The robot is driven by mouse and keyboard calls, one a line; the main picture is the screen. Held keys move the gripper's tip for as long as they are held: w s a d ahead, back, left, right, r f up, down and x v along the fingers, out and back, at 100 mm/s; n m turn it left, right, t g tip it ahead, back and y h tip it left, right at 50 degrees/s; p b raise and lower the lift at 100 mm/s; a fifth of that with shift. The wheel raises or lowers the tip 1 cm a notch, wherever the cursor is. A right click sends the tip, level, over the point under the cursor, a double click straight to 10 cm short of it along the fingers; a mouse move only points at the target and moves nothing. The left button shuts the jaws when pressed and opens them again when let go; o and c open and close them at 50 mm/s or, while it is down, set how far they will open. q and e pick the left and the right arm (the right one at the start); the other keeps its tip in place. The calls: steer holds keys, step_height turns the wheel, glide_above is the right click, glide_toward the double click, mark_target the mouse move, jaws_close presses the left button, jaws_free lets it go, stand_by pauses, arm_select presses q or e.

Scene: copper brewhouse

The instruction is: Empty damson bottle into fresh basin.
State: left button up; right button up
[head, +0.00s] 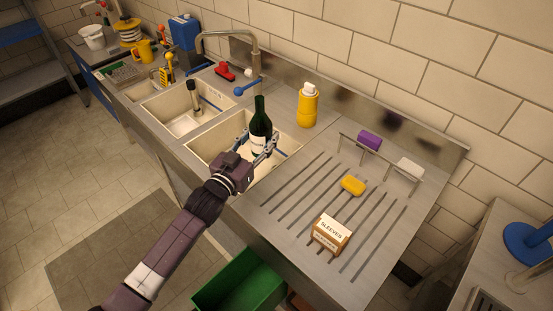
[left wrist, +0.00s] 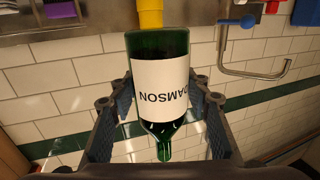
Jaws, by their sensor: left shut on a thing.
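My left gripper (head: 260,150) is shut on the damson bottle (head: 260,127), a dark green bottle with a white label. In the head view the bottle stands close to upright, neck up, over the right basin (head: 211,155). I cannot tell whether its base touches the basin. In the left wrist view my gripper's fingers (left wrist: 159,105) flank the bottle (left wrist: 175,55), and its DAMSON label reads upside down. The left basin (head: 168,130) lies beyond, with a dark-topped utensil in it. No marking shows which basin is fresh. My right gripper is not in view.
A curved tap (head: 228,33) rises behind the basins. A yellow bottle (head: 308,106) stands behind the right basin. The ridged drainboard holds a yellow sponge (head: 352,186) and a SLEEVES box (head: 331,236). A green crate (head: 240,279) is below the front edge.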

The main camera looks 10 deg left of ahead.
arm_select(q)
steer(key=s+d+r+p, duration=0.3)
steer(key=d+r+p, duration=0.1)
steer(key=d+p, duration=0.1)
steer(key=shift+s+r, duration=0.2)
steer(key=shift+s, duration=0.1)
stand_by(0.4)
steer(key=s+a+r+n+y+b, duration=0.1)
steer(key=s+a+n+y+b, duration=0.1)
steer(key=s+a, duration=0.4)
steer(key=s+a+r+n+t+y+b, duration=0.1)
steer(key=s+a+n+y+b, duration=0.1)
steer(key=s+a+y+b, duration=0.2)
steer(key=shift+s+a+r+y+b, duration=0.35)
steer(key=shift+s+a, duration=1.35)
steer(key=shift+s, duration=2.15)
